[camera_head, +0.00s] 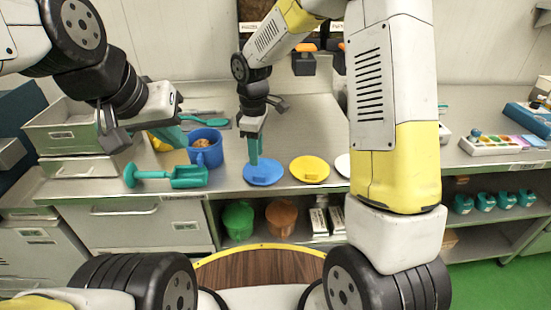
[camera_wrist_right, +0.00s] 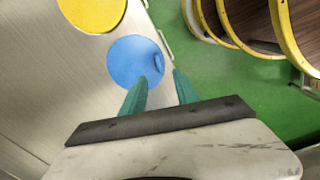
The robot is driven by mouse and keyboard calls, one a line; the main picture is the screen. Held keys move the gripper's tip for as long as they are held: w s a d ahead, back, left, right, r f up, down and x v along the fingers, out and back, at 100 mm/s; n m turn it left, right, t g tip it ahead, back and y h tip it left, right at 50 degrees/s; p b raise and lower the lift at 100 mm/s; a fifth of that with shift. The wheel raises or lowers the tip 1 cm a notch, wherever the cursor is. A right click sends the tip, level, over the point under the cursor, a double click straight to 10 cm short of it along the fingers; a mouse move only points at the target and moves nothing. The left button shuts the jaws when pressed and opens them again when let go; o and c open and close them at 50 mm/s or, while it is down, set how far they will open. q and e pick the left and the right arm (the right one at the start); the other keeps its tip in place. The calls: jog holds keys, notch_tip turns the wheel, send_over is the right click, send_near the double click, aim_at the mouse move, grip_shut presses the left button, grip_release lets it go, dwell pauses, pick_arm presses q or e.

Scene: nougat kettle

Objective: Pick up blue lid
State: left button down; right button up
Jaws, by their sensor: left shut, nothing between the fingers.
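The blue lid (camera_head: 264,175) lies flat near the front edge of the metal counter. It also shows in the right wrist view (camera_wrist_right: 130,58), with a small raised tab at its right side. My right gripper (camera_head: 254,162) points down over the lid. In the right wrist view its teal fingers (camera_wrist_right: 159,78) are apart with nothing between them; the left fingertip overlaps the lid's lower edge and the right one shows against the green floor. Whether a fingertip touches the lid I cannot tell. My left gripper (camera_head: 172,138) is shut and empty, beside the blue mug.
A yellow lid (camera_head: 309,169) lies right of the blue one, then a partly hidden white lid (camera_head: 343,165). Green (camera_head: 238,220) and brown (camera_head: 281,217) pots sit on the shelf below.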

aim_at(256, 175)
jog(key=f, duration=0.8)
jog(key=shift+w+a, duration=0.1)
jog(key=shift+a, duration=0.1)
jog(key=shift+r, duration=0.1)
jog(key=shift+c, duration=0.5)
grip_shut()
